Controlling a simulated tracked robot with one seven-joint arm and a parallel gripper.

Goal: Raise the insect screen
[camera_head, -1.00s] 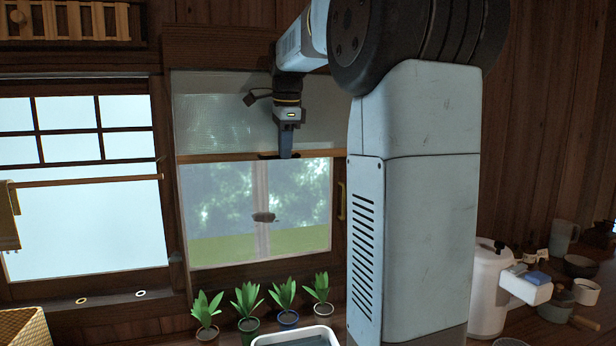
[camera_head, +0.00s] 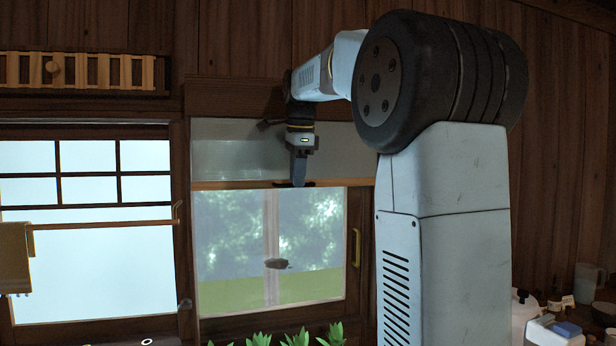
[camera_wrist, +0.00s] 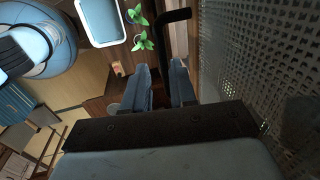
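The insect screen (camera_head: 235,155) is a grey mesh panel across the upper part of the right-hand window. Its wooden bottom rail (camera_head: 225,185) is level, well above the sill, and the pane below is uncovered. The mesh also fills the right of the wrist view (camera_wrist: 280,60). My gripper (camera_head: 298,182) points down at the rail's middle. The exact contact is partly hidden by the fingers.
A barred window (camera_head: 90,260) stands at the left with a cloth (camera_head: 14,258) on a rod. Potted plants (camera_head: 298,338) stand below the screen's window. A white jug (camera_head: 523,312) and dishes are at the right. A white tray (camera_wrist: 102,20) is in the wrist view.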

